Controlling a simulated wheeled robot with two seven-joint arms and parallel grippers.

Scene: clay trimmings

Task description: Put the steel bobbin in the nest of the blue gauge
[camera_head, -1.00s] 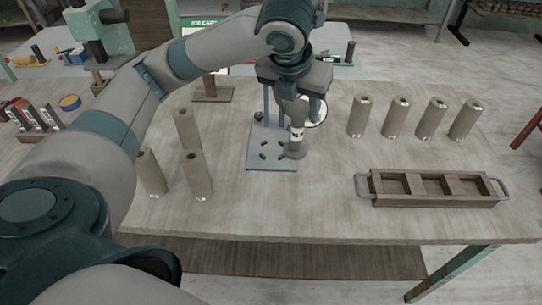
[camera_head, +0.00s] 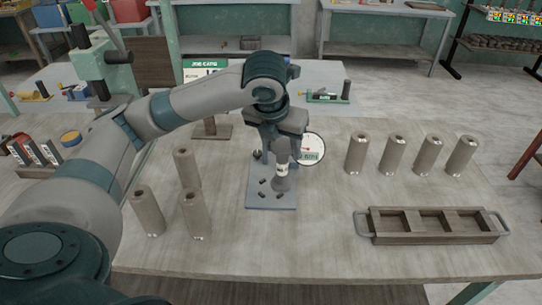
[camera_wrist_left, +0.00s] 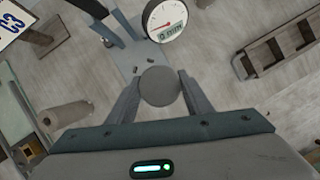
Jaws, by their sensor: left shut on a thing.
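The blue gauge stands mid-table, with a blue-grey base plate (camera_head: 256,202), an upright post and a round white dial (camera_head: 314,146). The dial also shows in the wrist view (camera_wrist_left: 166,20). Several short dark pegs stand on the plate and mark the nest. My left gripper (camera_head: 282,166) is over the plate, shut on a grey bobbin, the steel bobbin (camera_head: 281,184). Its round end shows between the fingers in the wrist view (camera_wrist_left: 160,86). The bobbin looks upright, over the right part of the plate by the pegs. I cannot tell whether it touches the plate.
Several brownish bobbins stand at the right (camera_head: 392,155) and three at the left (camera_head: 188,168). A wooden tray with three compartments and end handles (camera_head: 433,239) lies at the right front. A job card stand (camera_head: 210,128) is behind the gauge. The front middle is clear.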

